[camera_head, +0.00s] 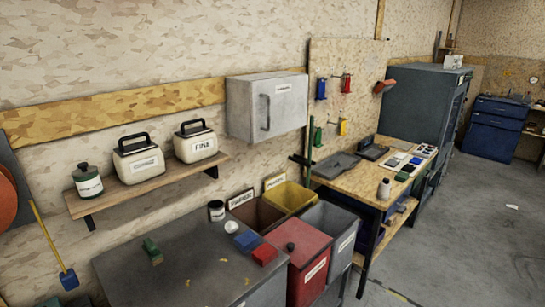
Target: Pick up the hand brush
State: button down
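No object here shows clearly as a hand brush. A yellow-handled tool with a blue head (68,278) leans against the wall at the lower left; it looks like a brush or small shovel. On the grey worktop (190,268) lie a small green block-like object (152,250), a blue one (247,241) and a red one (265,254); I cannot tell whether any is a brush. My gripper is not in view.
A shelf (150,186) above the worktop holds two handled canisters and a jar. Bins, including a red one (300,262) and a yellow one (290,197), stand right of the worktop. A wooden workbench (350,185) stands beyond. Open floor (460,240) lies at right.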

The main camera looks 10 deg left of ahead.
aim_at(154, 254)
jog(key=u, duration=1.55)
jog(key=l, duration=0.75)
jog(key=i+l, duration=0.2)
jog(key=l, duration=0.15)
jog(key=i+l, duration=0.2)
jog(key=l, duration=0.15)
jog(key=i+l, duration=0.2)
jog(key=l, duration=0.2)
jog(key=i+l, duration=0.15)
jog(key=l, duration=0.2)
jog(key=i+l, duration=0.2)
jog(key=l, duration=0.15)
jog(key=i, duration=0.35)
